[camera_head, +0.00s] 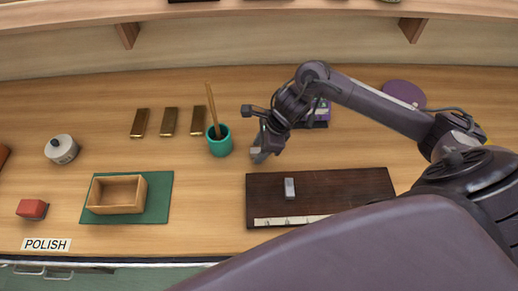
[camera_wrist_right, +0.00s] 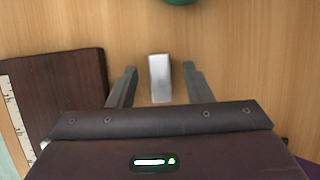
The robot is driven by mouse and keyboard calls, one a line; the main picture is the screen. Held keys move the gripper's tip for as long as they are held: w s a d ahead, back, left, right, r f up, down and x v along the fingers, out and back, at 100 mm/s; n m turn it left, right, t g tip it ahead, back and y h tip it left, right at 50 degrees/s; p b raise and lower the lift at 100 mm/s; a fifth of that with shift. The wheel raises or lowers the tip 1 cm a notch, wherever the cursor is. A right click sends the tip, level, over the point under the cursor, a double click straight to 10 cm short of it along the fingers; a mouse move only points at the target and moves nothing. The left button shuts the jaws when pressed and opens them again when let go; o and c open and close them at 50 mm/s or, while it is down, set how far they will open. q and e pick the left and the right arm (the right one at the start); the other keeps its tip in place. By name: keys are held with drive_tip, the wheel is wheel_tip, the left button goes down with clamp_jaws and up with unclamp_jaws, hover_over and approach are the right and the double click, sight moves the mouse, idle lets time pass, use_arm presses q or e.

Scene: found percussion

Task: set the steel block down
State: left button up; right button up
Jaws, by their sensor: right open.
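A bright steel block (camera_wrist_right: 160,78) shows in the right wrist view, on the bare wood beside the dark board (camera_wrist_right: 62,90). My right gripper (camera_wrist_right: 160,82) is open around it, one finger on each side with a gap between each finger and the block. In the head view the right gripper (camera_head: 262,148) is low over the table, behind the board (camera_head: 350,190) and right of the teal cup; the block there is mostly hidden by the fingers. A separate small grey block (camera_head: 289,187) is on the board. My left gripper is not in view.
The teal cup (camera_head: 219,147) with a wooden stick stands close to the gripper. Several brass bars (camera_head: 169,121) lie farther left. A wooden box (camera_head: 117,194) sits on a green mat (camera_head: 158,205). A purple object (camera_head: 321,113) stands behind my arm. A pale ruler strip (camera_head: 285,221) edges the board.

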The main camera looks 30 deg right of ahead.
drive_tip(key=shift+c, duration=0.3)
clamp_jaws()
drive_tip(key=shift+r, duration=0.1)
drive_tip(key=shift+w+r, duration=0.1)
drive_tip(key=shift+r, duration=0.45)
wheel_tip(320, 180, up, 19)
drive_tip(key=p, duration=0.2)
